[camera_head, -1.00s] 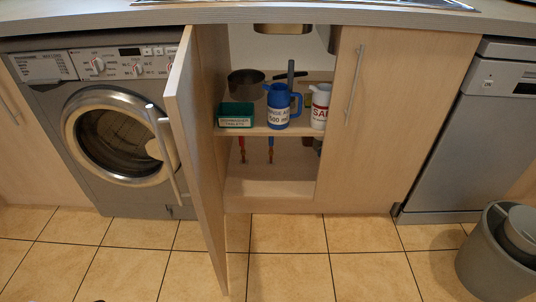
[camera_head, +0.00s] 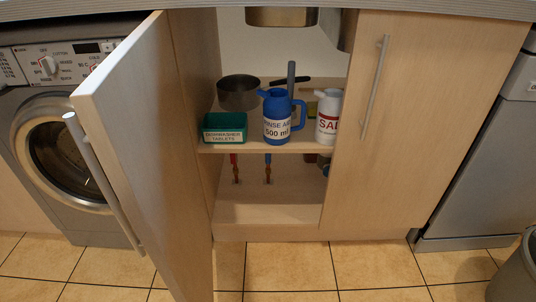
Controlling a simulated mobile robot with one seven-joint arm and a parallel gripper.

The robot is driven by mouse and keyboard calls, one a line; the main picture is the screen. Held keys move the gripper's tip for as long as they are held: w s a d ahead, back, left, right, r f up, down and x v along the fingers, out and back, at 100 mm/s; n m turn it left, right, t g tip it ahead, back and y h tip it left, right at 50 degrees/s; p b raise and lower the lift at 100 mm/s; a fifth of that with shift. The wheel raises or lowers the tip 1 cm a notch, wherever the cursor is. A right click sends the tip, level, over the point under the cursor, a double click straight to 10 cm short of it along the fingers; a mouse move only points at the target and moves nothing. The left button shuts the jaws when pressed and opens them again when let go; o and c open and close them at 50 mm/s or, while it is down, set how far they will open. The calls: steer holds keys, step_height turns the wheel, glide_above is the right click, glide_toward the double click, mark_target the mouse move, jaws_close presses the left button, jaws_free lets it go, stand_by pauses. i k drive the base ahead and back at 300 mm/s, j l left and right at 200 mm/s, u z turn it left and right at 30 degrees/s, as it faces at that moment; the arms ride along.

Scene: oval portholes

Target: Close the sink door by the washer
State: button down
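The sink door by the washer (camera_head: 150,150) is a light wood panel standing wide open, hinged at its right edge on the left side of the cabinet opening. Its long metal bar handle (camera_head: 103,185) is on the left, outer face. The washer (camera_head: 65,150) is grey with a round glass door, partly hidden behind the open sink door. The other sink door (camera_head: 390,130), with its own bar handle, is shut on the right. My gripper is not in view.
Inside the cabinet, a shelf (camera_head: 240,148) holds a green box (camera_head: 226,127), a blue jug (camera_head: 279,118), a white bottle (camera_head: 328,112) and a dark pot (camera_head: 238,93). A grey dishwasher (camera_head: 490,160) and a bin (camera_head: 517,275) are at the right. The tiled floor in front (camera_head: 300,275) is clear.

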mark_target(131, 109)
steer(key=k+j, duration=0.3)
steer(key=j, duration=0.15)
steer(key=k+j, duration=0.3)
steer(key=j, duration=0.2)
steer(key=k+j, duration=0.15)
steer(key=k, duration=0.15)
steer(key=k+j, duration=0.1)
steer(key=k, duration=0.2)
